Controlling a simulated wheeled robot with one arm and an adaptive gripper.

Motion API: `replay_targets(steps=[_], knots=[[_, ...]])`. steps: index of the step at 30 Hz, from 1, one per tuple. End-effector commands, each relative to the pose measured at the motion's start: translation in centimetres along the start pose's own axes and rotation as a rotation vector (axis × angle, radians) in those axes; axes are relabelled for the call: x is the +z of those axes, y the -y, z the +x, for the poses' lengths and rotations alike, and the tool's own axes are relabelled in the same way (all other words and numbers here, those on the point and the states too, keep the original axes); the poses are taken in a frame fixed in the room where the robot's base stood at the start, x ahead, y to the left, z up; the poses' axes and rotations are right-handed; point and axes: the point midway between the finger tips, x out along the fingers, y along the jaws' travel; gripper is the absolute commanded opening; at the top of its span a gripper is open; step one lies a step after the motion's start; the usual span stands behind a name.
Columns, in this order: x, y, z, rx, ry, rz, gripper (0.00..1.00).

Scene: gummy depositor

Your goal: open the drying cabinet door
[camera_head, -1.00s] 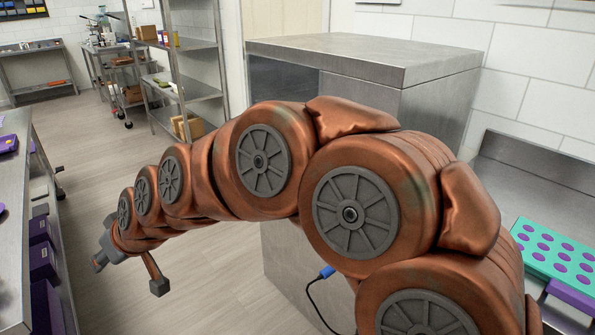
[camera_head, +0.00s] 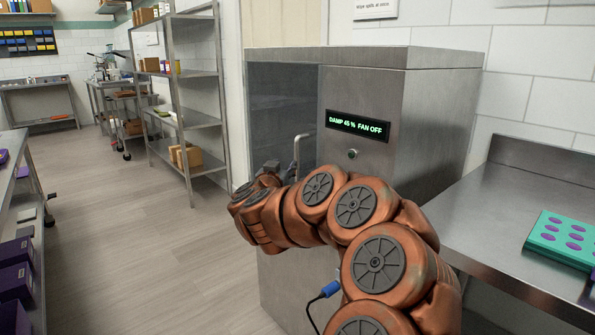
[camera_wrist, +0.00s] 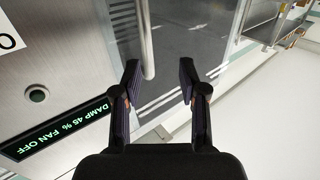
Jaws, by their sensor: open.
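The drying cabinet (camera_head: 430,110) is a steel box with a dark glass door (camera_head: 280,100) on the left of its front; the door looks shut. A vertical bar handle (camera_head: 297,150) is at the door's right side. It also shows in the wrist view (camera_wrist: 147,40), its end appearing between my fingertips, nearer the left finger. My gripper (camera_wrist: 159,88) is open and empty. In the head view my gripper (camera_head: 266,176) is near the handle's lower end, partly hidden by my arm. I cannot tell whether it touches the handle.
A display (camera_head: 357,126) reads "DAMP 45 % FAN OFF", with a round button (camera_head: 352,154) below. A steel counter (camera_head: 490,225) with a teal mould tray (camera_head: 565,238) is on the right. The floor (camera_head: 150,235) left of the cabinet is clear.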

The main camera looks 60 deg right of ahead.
Motion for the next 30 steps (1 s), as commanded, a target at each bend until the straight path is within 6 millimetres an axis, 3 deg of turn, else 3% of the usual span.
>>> replay_targets(steps=[5, 11, 30], knots=[[0.8, -1.7, 0.7, 0.053, 0.000, -0.009, 0.42], [0.7, -1.8, 1.8, 0.056, -0.002, -0.008, 0.42], [0.7, -2.0, 8.1, 0.051, -0.001, -0.009, 0.42]])
